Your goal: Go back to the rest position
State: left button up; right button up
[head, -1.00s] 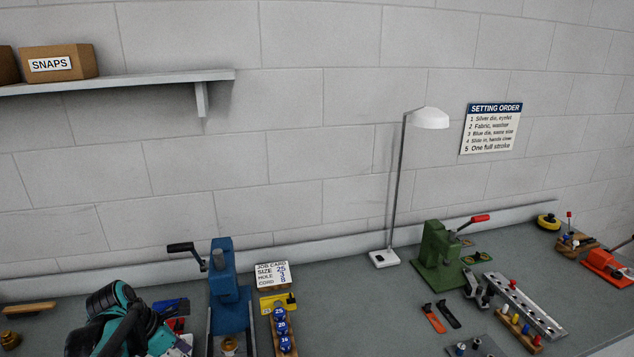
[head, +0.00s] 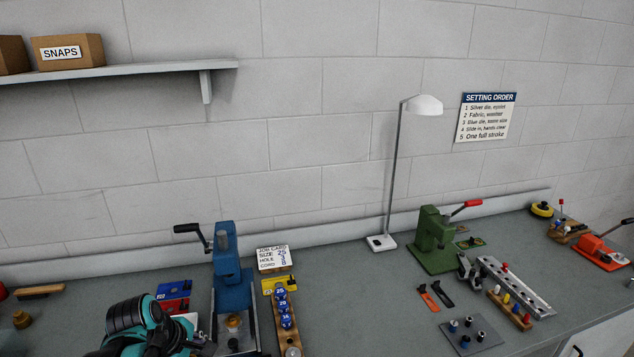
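My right arm and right gripper are out of view.
A grey bench (head: 340,290) runs along the wall. On it stand a blue press (head: 228,268), a rack of blue dies (head: 283,303), a job card (head: 273,257), a white lamp (head: 424,105), a green press (head: 433,240) and an orange tool (head: 600,250). The bench centre is clear.

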pick_arm(q)
jog(key=s+d+f+m+t+y, duration=0.1)
jog(key=s+d+m, duration=0.2)
jog(key=m, duration=0.6)
jog(key=s+d+f+m+t+b, duration=0.1)
jog(key=s+d+m+t, duration=0.1)
jog(key=s+m, duration=0.4)
jog(key=d+m, duration=0.1)
jog(key=m, duration=0.2)
jog(key=shift+s+d+f+y, duration=0.2)
jog(key=shift+d+f+y, duration=0.1)
jog(key=shift+y, duration=0.1)
